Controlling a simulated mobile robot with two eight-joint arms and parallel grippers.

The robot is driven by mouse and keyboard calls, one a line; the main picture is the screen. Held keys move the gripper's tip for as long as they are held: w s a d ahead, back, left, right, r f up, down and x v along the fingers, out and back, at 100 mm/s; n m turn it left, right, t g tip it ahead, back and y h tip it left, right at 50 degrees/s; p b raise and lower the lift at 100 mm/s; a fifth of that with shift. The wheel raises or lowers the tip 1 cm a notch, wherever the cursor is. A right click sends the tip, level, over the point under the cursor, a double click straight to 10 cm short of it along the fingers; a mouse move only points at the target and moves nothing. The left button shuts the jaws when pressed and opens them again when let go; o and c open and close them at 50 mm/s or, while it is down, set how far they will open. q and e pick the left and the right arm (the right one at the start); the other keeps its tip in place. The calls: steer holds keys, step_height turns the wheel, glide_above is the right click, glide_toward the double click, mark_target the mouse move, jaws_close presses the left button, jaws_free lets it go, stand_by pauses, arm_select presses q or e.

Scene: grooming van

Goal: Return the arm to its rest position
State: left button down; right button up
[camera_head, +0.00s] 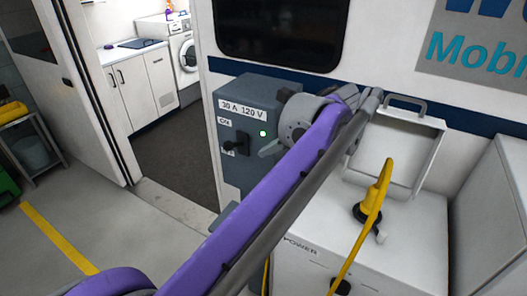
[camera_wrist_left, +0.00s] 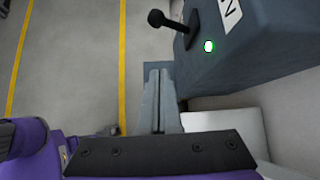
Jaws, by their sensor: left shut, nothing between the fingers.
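My left arm, purple and grey, reaches up from the bottom of the head view to the grey power box (camera_head: 232,165). My left gripper (camera_head: 268,149) is in front of the box's right part, pointing down and left. In the wrist view its two grey fingers (camera_wrist_left: 158,90) are together with nothing between them. The black lever (camera_head: 236,145) on the box stands apart from the fingers; it also shows in the wrist view (camera_wrist_left: 172,22). A green light (camera_head: 263,133) glows beside it. My right gripper is out of view.
A yellow plug (camera_head: 378,190) with its cable sits on the white cabinet (camera_head: 420,235) at the right, below a raised lid (camera_head: 436,152). An open doorway on the left shows a washer (camera_head: 184,55).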

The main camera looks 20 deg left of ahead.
arm_select(q)
steer(key=shift+w, duration=0.15)
steer(key=shift+f, duration=0.1)
steer(key=s+d+f+n+t+h, duration=0.2)
steer(key=s+f+n+h, duration=0.2)
steer(key=s+f+n, duration=0.5)
steer(key=s+d+f+n+t+h, duration=0.1)
steer(key=s+f+n+h, duration=0.3)
steer(key=s+f+n, duration=0.5)
step_height(320, 180, down, 9)
steer(key=s+d, duration=0.1)
steer(key=s, duration=0.1)
steer(key=shift+s+d+t+h, duration=0.3)
steer(key=shift+t+h, duration=0.1)
